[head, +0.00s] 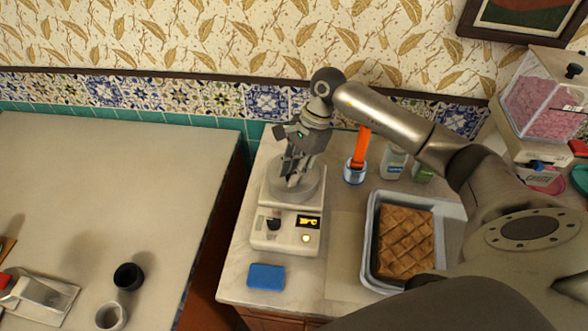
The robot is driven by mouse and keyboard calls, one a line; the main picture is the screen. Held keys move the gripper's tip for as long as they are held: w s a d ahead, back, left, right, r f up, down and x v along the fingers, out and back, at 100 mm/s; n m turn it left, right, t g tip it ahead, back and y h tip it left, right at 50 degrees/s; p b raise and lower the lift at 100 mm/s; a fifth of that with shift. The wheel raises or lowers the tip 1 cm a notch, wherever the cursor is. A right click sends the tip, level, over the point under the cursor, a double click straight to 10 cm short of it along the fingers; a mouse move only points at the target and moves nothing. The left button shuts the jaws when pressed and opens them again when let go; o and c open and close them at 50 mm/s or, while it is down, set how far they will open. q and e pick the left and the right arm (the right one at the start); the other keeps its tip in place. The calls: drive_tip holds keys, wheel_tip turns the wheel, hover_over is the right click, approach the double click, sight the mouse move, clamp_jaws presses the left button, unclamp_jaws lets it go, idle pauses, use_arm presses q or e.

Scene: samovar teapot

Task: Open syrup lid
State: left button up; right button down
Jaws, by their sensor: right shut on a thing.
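A small clear, greyish pot (313,191) sits on a white hotplate-like appliance (259,225) with a lit display. My right gripper (293,179) comes down from above at the pot, its fingers shut on the syrup lid. The fingers cover much of the lid, so its outline is hard to make out. I cannot tell whether the lid is lifted off the pot or still touching its rim. My left gripper does not show.
A blue sponge (266,277) lies in front of the appliance. To the right are a blue-white cup (354,174) with an orange utensil, small bottles (393,163) and a grey tray (370,238) with diamond-cut pastry (406,242). A gap separates the left counter (110,200).

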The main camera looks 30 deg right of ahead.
drive_tip(key=shift+a, duration=0.1)
drive_tip(key=m+b, duration=0.1)
drive_tip(key=w+a+m+t+b, duration=0.1)
drive_tip(key=shift+w+a+f+b, duration=0.15)
drive_tip(key=shift+w+a+b, duration=0.15)
drive_tip(key=shift+b, duration=0.1)
drive_tip(key=w+a+m+b, duration=0.1)
drive_tip(key=m, duration=0.1)
drive_tip(key=w+a+m+t+b, duration=0.1)
drive_tip(key=w+m+b, duration=0.1)
drive_tip(key=w+a+m+t+b, duration=0.1)
drive_tip(key=w+m+b, duration=0.1)
drive_tip(key=shift+w+a+m+h, duration=0.1)
drive_tip(key=shift+w+m+h, duration=0.15)
drive_tip(key=shift+m+h, duration=0.05)
drive_tip(key=w+d+m+t+h+b, duration=0.2)
drive_tip(key=w+m+b, duration=0.5)
drive_tip(key=w+m, duration=0.4)
drive_tip(key=shift+d+r+m+h, duration=0.25)
drive_tip(key=shift+d+m+h, duration=0.35)
drive_tip(key=shift+d+h, duration=0.4)
drive_tip(key=shift+w+a, duration=0.1)
drive_tip(key=shift+w, duration=0.05)
